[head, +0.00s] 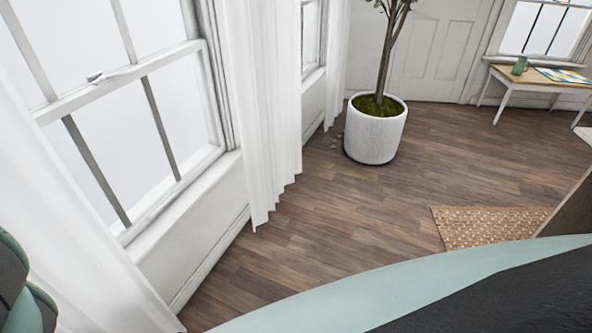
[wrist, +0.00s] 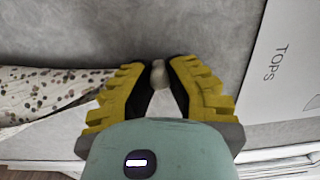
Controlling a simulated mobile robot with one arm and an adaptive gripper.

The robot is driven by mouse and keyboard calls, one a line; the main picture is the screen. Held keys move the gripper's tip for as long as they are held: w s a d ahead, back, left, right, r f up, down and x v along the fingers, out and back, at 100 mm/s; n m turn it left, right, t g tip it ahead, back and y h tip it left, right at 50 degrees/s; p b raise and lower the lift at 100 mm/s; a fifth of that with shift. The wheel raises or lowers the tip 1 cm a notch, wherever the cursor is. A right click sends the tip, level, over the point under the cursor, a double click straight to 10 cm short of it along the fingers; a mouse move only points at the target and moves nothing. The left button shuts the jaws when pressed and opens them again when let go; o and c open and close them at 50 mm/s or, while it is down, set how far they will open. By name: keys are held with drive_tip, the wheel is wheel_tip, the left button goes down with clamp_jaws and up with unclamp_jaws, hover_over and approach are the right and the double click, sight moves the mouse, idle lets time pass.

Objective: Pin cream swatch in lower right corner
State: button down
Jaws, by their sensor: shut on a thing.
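My gripper (wrist: 159,72), with yellow stepped fingers and dark pads, is in the wrist view. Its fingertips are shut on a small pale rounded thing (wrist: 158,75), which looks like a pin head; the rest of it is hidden. A grey felt-like surface (wrist: 150,30) lies just beyond the fingertips. A cream cloth with brown and grey spots (wrist: 45,90) is at the left, beside the fingers and partly hidden by them; I cannot tell whether it is the cream swatch. The head view shows neither the gripper nor any swatch.
In the wrist view a pale card marked TOPS (wrist: 290,70) is to the right. In the head view a potted tree (head: 375,130) stands on open wood floor. White curtains (head: 265,110) hang left; a woven rug (head: 480,228) and small table (head: 500,77) are to the right.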

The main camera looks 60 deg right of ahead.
drive_tip(key=shift+w, duration=0.15)
drive_tip(key=c, duration=1)
unclamp_jaws()
